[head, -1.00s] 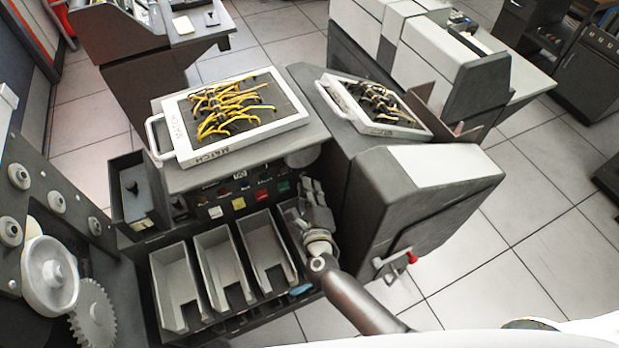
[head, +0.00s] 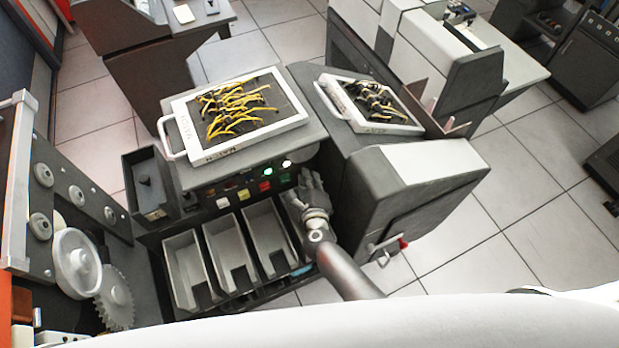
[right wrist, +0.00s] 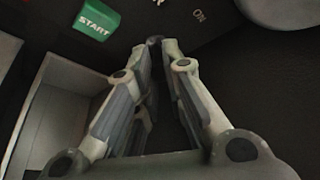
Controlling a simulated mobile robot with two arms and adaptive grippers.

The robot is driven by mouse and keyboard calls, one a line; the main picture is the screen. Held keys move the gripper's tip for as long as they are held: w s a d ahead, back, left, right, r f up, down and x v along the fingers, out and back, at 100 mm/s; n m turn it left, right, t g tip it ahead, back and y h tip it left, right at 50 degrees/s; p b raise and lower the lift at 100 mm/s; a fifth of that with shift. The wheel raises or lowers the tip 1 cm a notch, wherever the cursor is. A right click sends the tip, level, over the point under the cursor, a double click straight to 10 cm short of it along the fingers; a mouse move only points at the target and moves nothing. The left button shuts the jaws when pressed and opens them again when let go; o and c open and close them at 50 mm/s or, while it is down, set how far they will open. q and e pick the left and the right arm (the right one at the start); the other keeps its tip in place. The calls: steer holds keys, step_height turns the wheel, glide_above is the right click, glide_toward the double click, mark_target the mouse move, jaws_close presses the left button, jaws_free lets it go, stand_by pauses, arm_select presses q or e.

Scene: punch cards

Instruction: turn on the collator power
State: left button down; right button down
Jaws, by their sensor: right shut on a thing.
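The collator (head: 320,140) stands in the middle of the head view, with a button panel on its front. My right gripper (head: 304,177) reaches the right end of that panel. In the right wrist view, its fingertips (right wrist: 155,45) come together on a small dark switch (right wrist: 154,39), most of which they hide. An "ON" label (right wrist: 199,15) is to the right of the tips, and the green START button (right wrist: 96,19) is to the left. Two lamps glow on the panel, a green one (head: 267,171) and a whitish one (head: 286,163). My left gripper is not in view.
Grey card pockets (head: 228,248) lie below the panel, left of my right arm. A dark cabinet with a light top (head: 430,158) stands close on its right. Yellow-wired (head: 240,107) and dark-wired (head: 372,102) plugboards sit on top. Tiled floor is open at right.

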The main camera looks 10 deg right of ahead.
steer(key=shift+a+r, duration=0.15)
steer(key=c, duration=1.5)
jaws_free()
steer(key=shift+o, duration=0.3)
steer(key=v, duration=1.2)
